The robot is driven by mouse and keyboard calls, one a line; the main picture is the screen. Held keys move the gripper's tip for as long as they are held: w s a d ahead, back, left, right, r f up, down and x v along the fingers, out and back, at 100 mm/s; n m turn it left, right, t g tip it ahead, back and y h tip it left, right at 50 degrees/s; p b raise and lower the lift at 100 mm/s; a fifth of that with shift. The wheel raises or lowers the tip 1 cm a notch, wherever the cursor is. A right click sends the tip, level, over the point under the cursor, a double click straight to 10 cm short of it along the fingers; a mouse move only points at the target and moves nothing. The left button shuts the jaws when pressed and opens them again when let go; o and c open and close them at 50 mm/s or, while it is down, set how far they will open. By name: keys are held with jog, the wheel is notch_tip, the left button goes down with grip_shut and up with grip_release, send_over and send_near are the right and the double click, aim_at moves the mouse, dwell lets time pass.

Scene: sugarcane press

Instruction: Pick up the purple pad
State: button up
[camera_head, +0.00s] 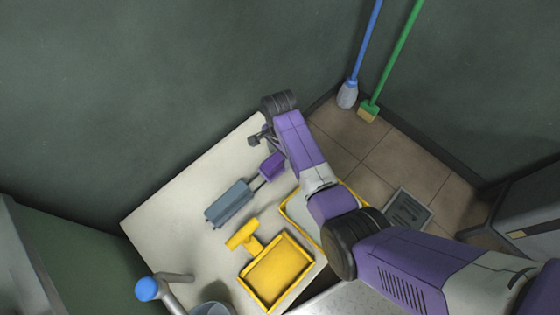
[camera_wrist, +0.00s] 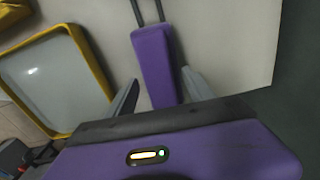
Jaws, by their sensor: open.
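The purple pad (camera_head: 271,165) lies on the pale tabletop, close to my arm. Two dark rods join it to a grey block (camera_head: 229,203). In the wrist view the purple pad (camera_wrist: 153,62) is a long tapered block with the rods at its far end. My gripper (camera_wrist: 160,76) is open, with one grey finger on each side of the pad's near part. No contact between fingers and pad is clear. The pad's near end is hidden behind my gripper body. In the head view my gripper (camera_head: 257,139) is small and partly hidden near the table's back edge.
A yellow dustpan-like tray (camera_head: 272,272) with a yellow handle piece lies on the table (camera_head: 165,215). A yellow-rimmed tray (camera_head: 296,211) is partly under my arm. A blue-topped tap (camera_head: 148,289) stands at the front. Dark walls border the table's back.

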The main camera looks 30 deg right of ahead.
aim_at(280, 155)
jog(key=shift+f, duration=0.35)
jog(key=shift+c, duration=0.4)
grip_shut()
notch_tip(280, 155, up, 20)
jog(key=p, duration=0.4)
jog(key=shift+p, duration=0.4)
